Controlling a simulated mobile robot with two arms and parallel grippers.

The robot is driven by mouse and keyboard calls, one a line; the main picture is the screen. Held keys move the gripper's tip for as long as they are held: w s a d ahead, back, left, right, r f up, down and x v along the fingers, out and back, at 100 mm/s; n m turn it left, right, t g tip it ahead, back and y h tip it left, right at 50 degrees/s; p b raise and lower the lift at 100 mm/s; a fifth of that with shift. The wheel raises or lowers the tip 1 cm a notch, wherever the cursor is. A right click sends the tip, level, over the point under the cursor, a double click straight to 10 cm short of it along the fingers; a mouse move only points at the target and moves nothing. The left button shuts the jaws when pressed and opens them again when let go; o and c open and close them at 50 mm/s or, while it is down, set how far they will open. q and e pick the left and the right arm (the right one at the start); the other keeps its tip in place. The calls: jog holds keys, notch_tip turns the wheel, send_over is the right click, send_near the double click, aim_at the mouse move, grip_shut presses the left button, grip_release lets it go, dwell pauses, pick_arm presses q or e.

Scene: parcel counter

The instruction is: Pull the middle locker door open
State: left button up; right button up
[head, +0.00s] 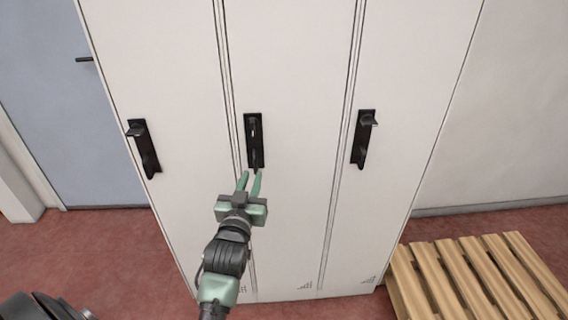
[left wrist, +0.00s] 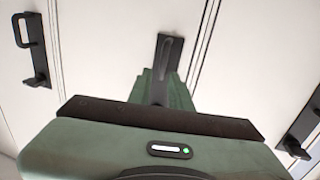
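The middle locker door (head: 290,215) is a tall white panel, flush with its neighbours and closed. Its black upright handle (head: 254,140) sits on a dark plate; it also shows in the left wrist view (left wrist: 170,55). My left gripper (head: 251,178) has green fingers pointing at the handle's lower end. The fingertips are apart, with a gap between them. In the left wrist view, the handle lines up with the gap between the fingers (left wrist: 160,92), which partly hide its lower part. I cannot tell whether they touch it. My right gripper is out of view.
The left locker door has a black handle (head: 144,148), and the right locker door has another (head: 363,139). A wooden pallet (head: 480,275) lies on the red floor at the lower right. A blue-grey door (head: 60,120) stands at the left.

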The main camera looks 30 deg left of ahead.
aim_at(255, 165)
pick_arm(q)
jog(key=x, duration=0.7)
jog(key=shift+s+a+f+p, duration=0.1)
jog(key=shift+s+a+p, duration=0.1)
jog(key=shift+p, duration=0.1)
grip_shut()
dwell(1.0)
